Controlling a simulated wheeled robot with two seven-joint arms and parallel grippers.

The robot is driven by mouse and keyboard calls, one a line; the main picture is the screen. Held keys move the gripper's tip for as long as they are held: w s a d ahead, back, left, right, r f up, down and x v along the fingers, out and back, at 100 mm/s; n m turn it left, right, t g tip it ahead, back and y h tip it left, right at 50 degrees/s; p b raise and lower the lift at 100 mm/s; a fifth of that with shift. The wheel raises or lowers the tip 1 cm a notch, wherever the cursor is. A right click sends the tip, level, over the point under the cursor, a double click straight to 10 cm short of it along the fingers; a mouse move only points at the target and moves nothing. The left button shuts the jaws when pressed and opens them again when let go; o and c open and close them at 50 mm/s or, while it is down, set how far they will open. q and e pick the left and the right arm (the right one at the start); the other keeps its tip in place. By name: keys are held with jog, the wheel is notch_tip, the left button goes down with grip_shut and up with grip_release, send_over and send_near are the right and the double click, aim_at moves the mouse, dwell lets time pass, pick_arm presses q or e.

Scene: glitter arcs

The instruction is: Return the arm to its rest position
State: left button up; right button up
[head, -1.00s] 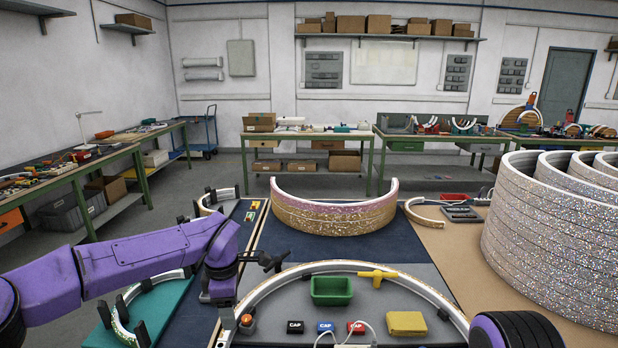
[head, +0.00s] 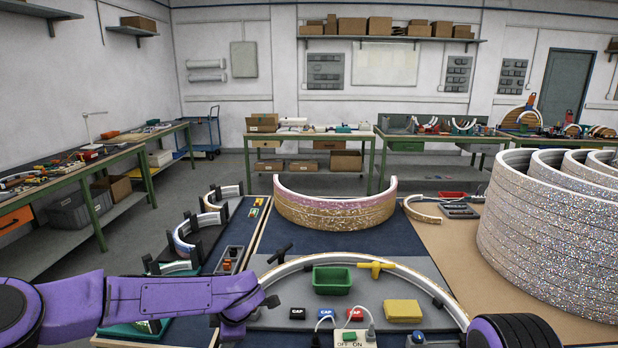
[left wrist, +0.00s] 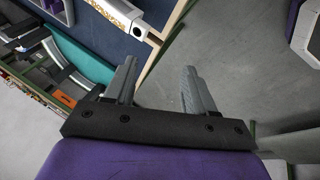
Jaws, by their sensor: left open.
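My left arm (head: 150,296) comes in low from the left in the head view. Its wrist end lies over the near left part of the work table, and its fingertips are not clear there. In the left wrist view my left gripper (left wrist: 157,88) is open with nothing between its two grey fingers. Grey floor and a table edge show beyond the fingers. Part of my right arm (head: 515,332) shows at the bottom right of the head view; its gripper is not seen.
The table holds a large pale arc (head: 425,283), a green bin (head: 332,280), a yellow block (head: 403,311), a switch box (head: 355,338) and colored caps. A pink and gold glitter arc (head: 335,212) stands behind. Tall glitter arcs (head: 545,225) stand right. Small arcs in black holders (head: 198,228) line the left.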

pick_arm(q)
jog(key=s+a+f+m+t, duration=0.1)
jog(key=s+f+m+t, duration=0.2)
jog(key=s+f+m, duration=0.85)
jog(key=s+a+f+m+g, duration=0.1)
jog(key=s+a+f, duration=0.2)
jog(key=s, duration=0.5)
jog(key=s+a+f+m+g, duration=0.1)
jog(key=s+a+f, duration=0.2)
jog(key=s, duration=0.6)
jog(key=s+a+f+m+g, duration=0.1)
jog(key=s+a+f, duration=0.3)
jog(key=s, duration=0.5)
jog(key=shift+f+h+b, duration=0.3)
jog(key=shift+f+b, duration=0.15)
jog(key=shift+f, duration=0.15)
